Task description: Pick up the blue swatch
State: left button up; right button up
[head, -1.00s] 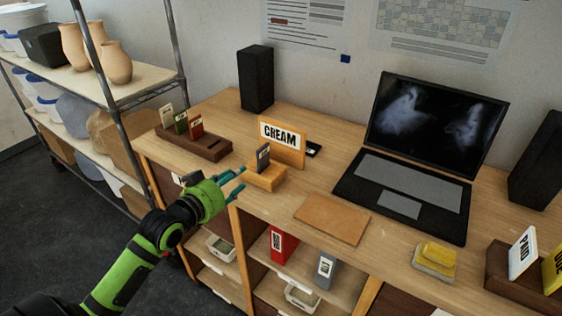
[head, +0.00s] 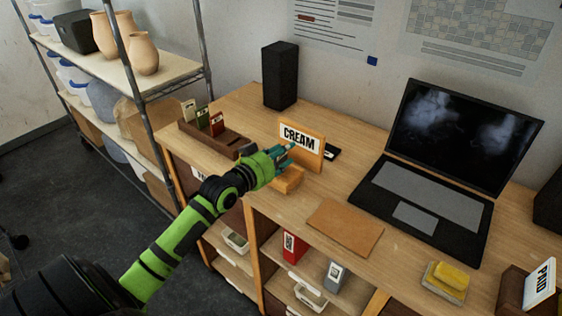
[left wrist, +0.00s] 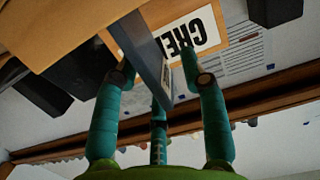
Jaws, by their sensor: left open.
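The blue swatch (left wrist: 143,60) is a thin upright card standing in a small wooden block (head: 288,182) in front of the CREAM sign (head: 301,139). In the head view my left gripper (head: 287,156) covers the swatch, so I cannot make it out there. In the left wrist view, which is upside down, the swatch reaches between the teal fingers of my left gripper (left wrist: 158,72). The fingers are open, spread on either side of the swatch. I cannot tell whether any finger touches it. My right gripper is not in view.
A dark wooden rack (head: 214,139) with several swatches stands left of the gripper. A black speaker (head: 280,76) stands behind. A tan board (head: 345,228) lies flat to the right, before the laptop (head: 430,180). Metal shelving (head: 150,80) is at the left.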

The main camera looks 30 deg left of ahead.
pick_arm(q)
grip_shut()
jog(key=shift+r, duration=0.1)
